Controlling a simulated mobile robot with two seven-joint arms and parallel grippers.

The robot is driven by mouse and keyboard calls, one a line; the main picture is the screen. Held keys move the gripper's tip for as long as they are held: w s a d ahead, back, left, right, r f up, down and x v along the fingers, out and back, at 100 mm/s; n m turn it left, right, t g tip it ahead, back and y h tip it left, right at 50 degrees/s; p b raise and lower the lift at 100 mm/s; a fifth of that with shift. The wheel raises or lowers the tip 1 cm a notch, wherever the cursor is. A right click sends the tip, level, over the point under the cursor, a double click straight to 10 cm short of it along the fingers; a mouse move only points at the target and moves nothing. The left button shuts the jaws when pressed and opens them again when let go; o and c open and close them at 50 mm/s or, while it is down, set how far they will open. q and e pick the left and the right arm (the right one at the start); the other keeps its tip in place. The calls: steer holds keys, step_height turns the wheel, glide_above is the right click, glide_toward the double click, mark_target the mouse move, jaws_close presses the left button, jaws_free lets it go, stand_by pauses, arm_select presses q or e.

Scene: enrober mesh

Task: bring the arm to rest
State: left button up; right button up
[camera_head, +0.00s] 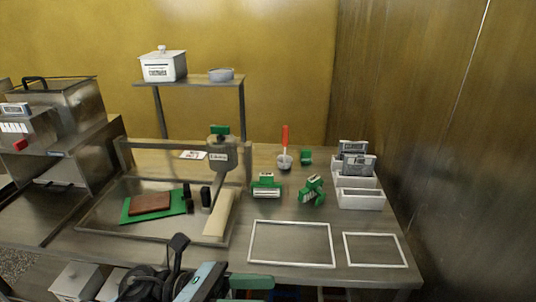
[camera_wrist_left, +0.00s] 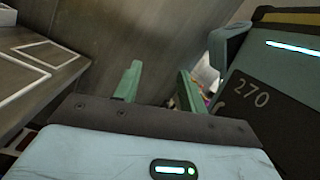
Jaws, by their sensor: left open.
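My left arm (camera_head: 165,280) is low at the bottom edge of the head view, in front of the steel table. My left gripper (camera_wrist_left: 155,78) has its two green fingers apart in the left wrist view, with nothing between them. In the head view its pale blue body and a green finger show at the bottom edge, partly cut off. It is apart from everything on the table. My right gripper is not in view.
Two white outlined frames (camera_head: 290,222) near the front are empty. A steel machine (camera_head: 60,120) stands left.

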arm_select(q)
steer(key=w+a+f+n+t+y+p, duration=0.1)
steer(key=a+f+n+t+y, duration=0.3)
steer(key=n+t, duration=0.55)
steer(key=a+f+n+t+y, duration=0.35)
steer(key=f+n, duration=0.25)
steer(key=n, duration=0.8)
steer(key=w+a+f+n+t+y+p, duration=0.1)
steer(key=a+f+n+t+y, duration=0.3)
steer(key=n+t, duration=0.55)
steer(key=s+a+f+n+g+y, duration=0.3)
steer(key=s+f+n+g, duration=0.2)
steer(key=s+f+n, duration=0.3)
steer(key=s+a+f+n+g+y, duration=0.3)
steer(key=s+f+n+g, duration=0.3)
steer(key=s+f, duration=0.6)
steer(key=n+y, duration=0.1)
steer(key=n, duration=0.1)
steer(key=shift+a+n, duration=0.2)
steer(key=shift+n, duration=0.1)
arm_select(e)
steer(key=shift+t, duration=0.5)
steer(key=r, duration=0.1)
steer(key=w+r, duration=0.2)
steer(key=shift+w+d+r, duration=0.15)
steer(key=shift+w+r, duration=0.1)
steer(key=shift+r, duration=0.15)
arm_select(q)
steer(key=shift+s, duration=0.1)
